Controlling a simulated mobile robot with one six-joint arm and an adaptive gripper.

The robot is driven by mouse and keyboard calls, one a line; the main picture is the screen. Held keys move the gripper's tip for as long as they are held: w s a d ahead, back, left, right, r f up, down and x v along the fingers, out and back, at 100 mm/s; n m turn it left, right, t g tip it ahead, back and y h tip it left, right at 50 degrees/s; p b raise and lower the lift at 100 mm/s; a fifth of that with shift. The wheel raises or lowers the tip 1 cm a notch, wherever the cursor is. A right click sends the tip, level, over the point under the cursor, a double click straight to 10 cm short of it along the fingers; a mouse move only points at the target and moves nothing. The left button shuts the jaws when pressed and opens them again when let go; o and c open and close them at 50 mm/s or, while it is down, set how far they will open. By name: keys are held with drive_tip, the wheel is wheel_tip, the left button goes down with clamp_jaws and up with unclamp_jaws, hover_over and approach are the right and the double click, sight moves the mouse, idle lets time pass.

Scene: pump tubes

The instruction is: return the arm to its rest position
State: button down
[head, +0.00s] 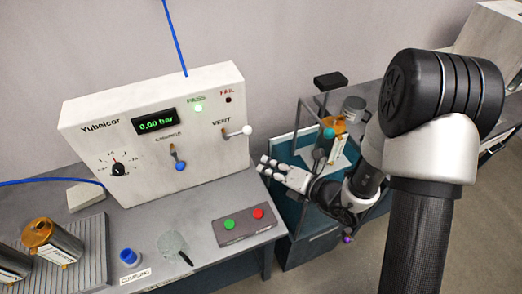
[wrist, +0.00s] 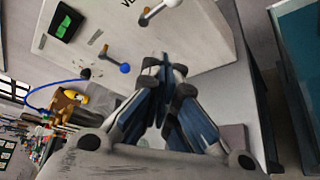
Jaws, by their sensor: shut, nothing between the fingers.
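My gripper (head: 268,166) is in front of the right end of the white test box (head: 90,109), above the gap between the bench and the teal-walled cart. It is shut and empty. In the wrist view my gripper (wrist: 165,62) has its fingertips together, pointing at the box face below the vent lever (wrist: 158,11). My arm reaches in from the right of the head view, bent at a large black joint.
The box display reads 0.00 bar and the green PASS lamp (head: 198,107) is lit. A button box (head: 244,226), a blue cap (head: 129,257) and metal cylinders (head: 52,241) are on the bench. A fixture with a copper-topped part (head: 339,125) stands behind my gripper.

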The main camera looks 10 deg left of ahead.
drive_tip(key=s+r+n+g+h, duration=0.1)
drive_tip(key=s+r+n+g, duration=0.3)
drive_tip(key=s+r+n, duration=0.45)
drive_tip(key=s+r+n+g, duration=0.45)
drive_tip(key=s+n, duration=0.45)
drive_tip(key=n, duration=0.4)
drive_tip(key=s+d+r+n+t+h, duration=0.2)
drive_tip(key=d+n+h, duration=0.3)
drive_tip(key=d, duration=0.5)
drive_tip(key=s+d+r+n+t+h, duration=0.2)
drive_tip(key=d+n+h, duration=0.4)
drive_tip(key=d+n, duration=0.3)
drive_tip(key=shift+s+d+r+n+t, duration=0.35)
drive_tip(key=shift+s+n+t, duration=0.1)
drive_tip(key=shift+s+t, duration=0.15)
drive_tip(key=shift+a, duration=0.2)
